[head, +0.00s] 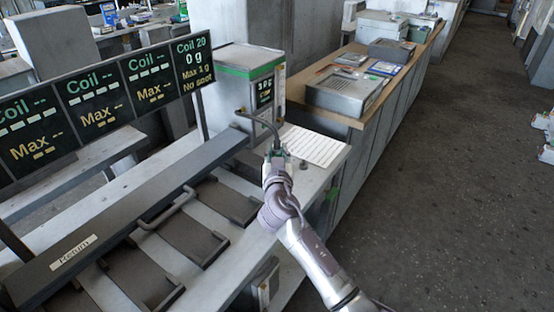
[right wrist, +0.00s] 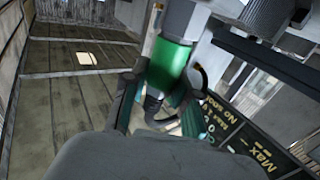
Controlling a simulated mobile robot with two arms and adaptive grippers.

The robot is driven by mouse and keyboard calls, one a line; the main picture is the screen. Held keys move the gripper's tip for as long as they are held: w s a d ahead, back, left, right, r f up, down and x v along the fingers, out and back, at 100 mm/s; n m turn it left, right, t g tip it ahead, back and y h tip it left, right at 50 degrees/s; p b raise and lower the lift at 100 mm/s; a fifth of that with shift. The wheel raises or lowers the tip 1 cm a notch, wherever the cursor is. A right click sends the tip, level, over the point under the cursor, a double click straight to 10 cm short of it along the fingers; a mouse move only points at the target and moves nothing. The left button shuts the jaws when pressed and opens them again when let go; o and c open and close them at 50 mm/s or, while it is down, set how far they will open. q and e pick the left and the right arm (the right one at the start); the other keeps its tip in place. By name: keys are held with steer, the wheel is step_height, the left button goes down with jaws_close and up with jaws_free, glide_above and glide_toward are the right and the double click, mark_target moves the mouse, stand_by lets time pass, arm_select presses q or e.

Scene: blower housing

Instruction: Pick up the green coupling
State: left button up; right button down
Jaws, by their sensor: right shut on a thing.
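The green coupling (right wrist: 168,64) shows in the right wrist view as a shiny green cylinder with a grey part above it. My right gripper (head: 277,156) is shut on it, with dark fingers on both sides of the green body. My left gripper is not in view.
A grey box with a green band (head: 249,70) stands behind the gripper. A dark display board (head: 100,88) with coil readings is at left. A long dark bar (head: 130,215) labelled Return runs along the bench. A wooden-topped counter (head: 340,112) holds trays. Open floor lies to the right.

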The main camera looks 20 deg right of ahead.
mark_target(277, 140)
steer(key=shift+r, duration=0.1)
steer(key=shift+r, duration=0.6)
step_height(277, 140, up, 3)
steer(key=shift+r, duration=0.1)
steer(key=s+d+r, duration=0.2)
steer(key=d+r, duration=0.4)
steer(key=d, duration=0.5)
steer(key=shift+d+r+b, duration=0.25)
steer(key=shift+d+b, duration=0.05)
steer(key=shift+b, duration=0.05)
